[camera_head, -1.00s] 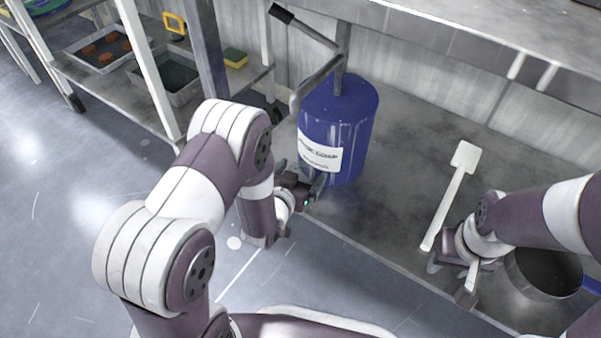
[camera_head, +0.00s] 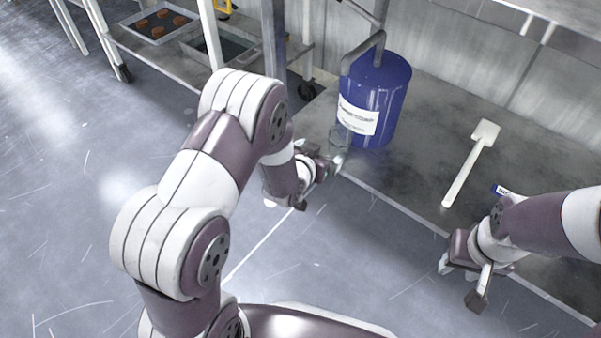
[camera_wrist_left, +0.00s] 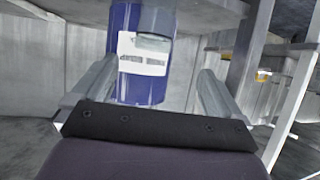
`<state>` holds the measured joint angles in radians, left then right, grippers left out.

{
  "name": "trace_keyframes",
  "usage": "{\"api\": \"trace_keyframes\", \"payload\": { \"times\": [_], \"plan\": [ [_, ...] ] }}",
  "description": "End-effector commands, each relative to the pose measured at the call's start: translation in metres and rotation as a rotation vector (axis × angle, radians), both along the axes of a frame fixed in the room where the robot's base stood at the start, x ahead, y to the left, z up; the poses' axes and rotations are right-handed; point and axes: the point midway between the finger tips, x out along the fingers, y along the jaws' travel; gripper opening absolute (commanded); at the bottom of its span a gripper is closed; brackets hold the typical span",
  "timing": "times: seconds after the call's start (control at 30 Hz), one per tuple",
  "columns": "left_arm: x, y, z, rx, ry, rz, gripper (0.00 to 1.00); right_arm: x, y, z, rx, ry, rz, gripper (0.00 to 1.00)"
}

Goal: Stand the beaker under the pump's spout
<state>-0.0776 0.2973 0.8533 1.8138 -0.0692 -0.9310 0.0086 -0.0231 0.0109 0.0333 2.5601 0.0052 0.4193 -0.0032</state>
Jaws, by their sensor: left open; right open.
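The beaker (camera_head: 340,137) is clear glass and stands on the grey surface in front of the blue drum (camera_head: 384,100). The grey pump (camera_head: 378,45) rises from the drum, and its spout (camera_head: 346,66) bends down above the beaker; exact alignment cannot be told. My left gripper (camera_head: 335,165) is open, low and just in front of the beaker. In the left wrist view the glass (camera_wrist_left: 154,42) shows before the drum's white label, beyond the spread, empty fingers (camera_wrist_left: 150,85). My right gripper (camera_head: 462,283) is open and empty at the surface's front edge.
A white paddle (camera_head: 468,165) lies right of the drum. A rack with trays (camera_head: 158,22) stands at the back left. The surface between drum and paddle is clear.

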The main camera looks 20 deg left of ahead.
Motion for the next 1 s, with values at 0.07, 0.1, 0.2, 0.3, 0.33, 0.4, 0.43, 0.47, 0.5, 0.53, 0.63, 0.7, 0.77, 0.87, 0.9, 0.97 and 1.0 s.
{"api": "trace_keyframes", "payload": {
  "times": [0.07, 0.1, 0.2, 0.3, 0.33, 0.4, 0.43, 0.47, 0.5, 0.53, 0.63, 0.7, 0.77, 0.87, 0.9, 0.97, 1.0],
  "plan": [
    [-0.022, 0.012, 0.017, 0.030, 0.192, 0.030, 1.00, 0.000, 0.000, 0.000, 0.000, 0.000, 0.000, 0.43],
    [-0.044, 0.019, 0.024, 0.043, 0.313, 0.048, 1.00, 0.000, 0.000, 0.000, 0.000, 0.000, 0.000, 0.43],
    [-0.114, 0.033, 0.041, 0.066, 0.603, 0.082, 1.00, 0.000, 0.000, 0.000, 0.000, 0.000, 0.000, 0.43],
    [-0.181, 0.039, 0.055, 0.073, 0.824, 0.102, 1.00, 0.000, 0.000, 0.000, 0.000, 0.000, 0.000, 0.43],
    [-0.196, 0.041, 0.058, 0.073, 0.871, 0.105, 1.00, 0.000, 0.000, 0.000, 0.000, 0.000, 0.000, 0.43],
    [-0.221, 0.042, 0.063, 0.074, 0.949, 0.109, 1.00, 0.000, 0.000, 0.000, 0.000, 0.000, 0.000, 0.43],
    [-0.227, 0.042, 0.064, 0.075, 0.968, 0.110, 1.00, 0.000, 0.000, 0.000, 0.000, 0.000, 0.000, 0.43],
    [-0.231, 0.042, 0.065, 0.075, 0.980, 0.111, 1.00, 0.000, 0.000, 0.000, 0.000, 0.000, 0.000, 0.43],
    [-0.234, 0.042, 0.065, 0.075, 0.990, 0.111, 1.00, 0.000, 0.000, 0.000, 0.000, 0.000, 0.000, 0.43],
    [-0.234, 0.042, 0.065, 0.075, 0.991, 0.111, 1.00, 0.000, 0.000, 0.000, 0.000, 0.000, 0.000, 0.43],
    [-0.234, 0.042, 0.065, 0.075, 0.990, 0.111, 1.00, 0.000, 0.000, 0.000, 0.000, 0.000, 0.000, 0.43],
    [-0.233, 0.042, 0.065, 0.075, 0.990, 0.111, 1.00, 0.000, 0.000, 0.000, 0.000, 0.000, 0.000, 0.43],
    [-0.233, 0.042, 0.065, 0.075, 0.989, 0.111, 1.00, 0.000, 0.000, 0.000, 0.000, 0.000, 0.000, 0.43],
    [-0.233, 0.042, 0.065, 0.075, 0.989, 0.111, 1.00, 0.000, 0.000, 0.000, 0.000, 0.000, 0.000, 0.43],
    [-0.233, 0.042, 0.065, 0.075, 0.989, 0.111, 1.00, 0.000, 0.000, 0.000, 0.000, 0.000, 0.000, 0.43],
    [-0.233, 0.042, 0.065, 0.075, 0.988, 0.111, 1.00, 0.000, 0.000, 0.000, 0.000, 0.000, 0.000, 0.43],
    [-0.233, 0.042, 0.065, 0.075, 0.988, 0.111, 1.00, 0.000, 0.000, 0.000, 0.000, 0.000, 0.000, 0.43]
  ]
}}
